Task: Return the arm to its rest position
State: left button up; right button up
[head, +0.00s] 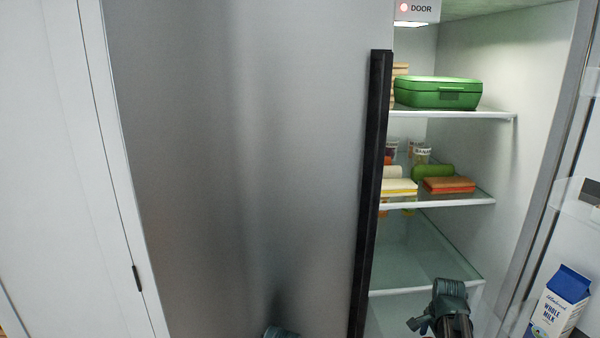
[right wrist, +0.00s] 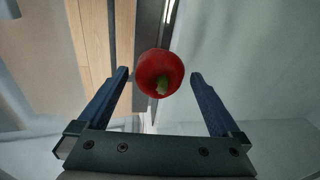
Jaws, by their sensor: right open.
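My right arm shows at the lower right of the head view, in front of the lower part of the open fridge, with a bit of the right gripper (head: 418,323) beside it. In the right wrist view the right gripper (right wrist: 158,73) has its two fingers wide apart. A round red vegetable (right wrist: 160,70) with a green stem shows between the fingertips. It appears apart from both fingers; I cannot tell what it rests on. A small teal piece at the bottom middle edge of the head view looks like part of my left arm. My left gripper is not in view.
A grey metal door (head: 240,160) with a long black handle (head: 372,190) fills the left. The lit fridge shelves hold a green box (head: 438,95) and several foods. A milk carton (head: 562,303) stands in the rack at the right. The lower glass shelf (head: 410,250) looks clear.

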jog(key=shift+r, duration=0.2)
notch_tip(320, 180, up, 12)
jog(key=s+a+p, duration=0.1)
jog(key=s+p, duration=0.1)
jog(key=p, duration=1)
jog(key=f+b, duration=0.4)
jog(key=w+f+b, duration=0.1)
jog(key=f+b, duration=0.3)
jog(key=w+d+f+b, duration=0.1)
jog(key=f+b, duration=0.3)
jog(key=shift+f, duration=0.3)
notch_tip(320, 180, up, 11)
jog(key=p, duration=1)
jog(key=shift+f, duration=0.1)
jog(key=shift+s+r+p, duration=0.1)
jog(key=shift+r+p, duration=0.3)
jog(key=shift+p, duration=0.2)
jog(key=shift+f, duration=0.1)
